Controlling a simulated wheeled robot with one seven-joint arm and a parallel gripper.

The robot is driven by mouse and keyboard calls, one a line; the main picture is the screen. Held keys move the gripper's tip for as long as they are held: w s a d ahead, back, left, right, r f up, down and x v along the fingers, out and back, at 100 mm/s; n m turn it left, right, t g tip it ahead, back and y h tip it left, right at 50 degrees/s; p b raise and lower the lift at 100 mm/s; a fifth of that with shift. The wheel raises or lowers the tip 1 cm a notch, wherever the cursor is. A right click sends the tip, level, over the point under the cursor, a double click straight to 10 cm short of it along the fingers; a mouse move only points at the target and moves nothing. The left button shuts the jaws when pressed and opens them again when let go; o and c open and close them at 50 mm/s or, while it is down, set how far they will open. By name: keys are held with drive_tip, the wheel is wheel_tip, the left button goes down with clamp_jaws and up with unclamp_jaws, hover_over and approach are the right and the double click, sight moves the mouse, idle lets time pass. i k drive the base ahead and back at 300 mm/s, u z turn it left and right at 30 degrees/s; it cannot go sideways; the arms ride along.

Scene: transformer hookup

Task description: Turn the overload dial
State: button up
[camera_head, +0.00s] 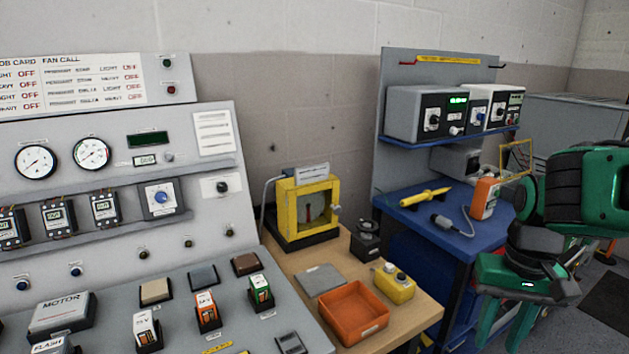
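A dial with a blue knob (161,198) sits on a white scale plate in a dark square housing. It is on the shelf of the grey control panel (215,240), at the right end of a row of relay-like units. Its label is too small to read, so I cannot confirm that it is the overload dial. My green gripper (508,335) is at the lower right, far from the panel, pointing down. Its two fingers are apart with nothing visible between them, though the tips run near the frame's bottom edge.
A wooden bench (423,312) holds an orange tray (352,336), a yellow button box (395,283) and a yellow-framed case (283,215). A blue bench (398,205) behind it carries a yellow probe (425,197) and an orange meter (485,198). Several small blocks stand on the panel's sloped desk.

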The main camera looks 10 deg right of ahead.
sight(160, 197)
drive_tip(key=z, duration=0.05)
drive_tip(key=k, duration=1.05)
drive_tip(key=u, duration=0.95)
drive_tip(key=i, duration=1.35)
drive_tip(key=u, duration=0.15)
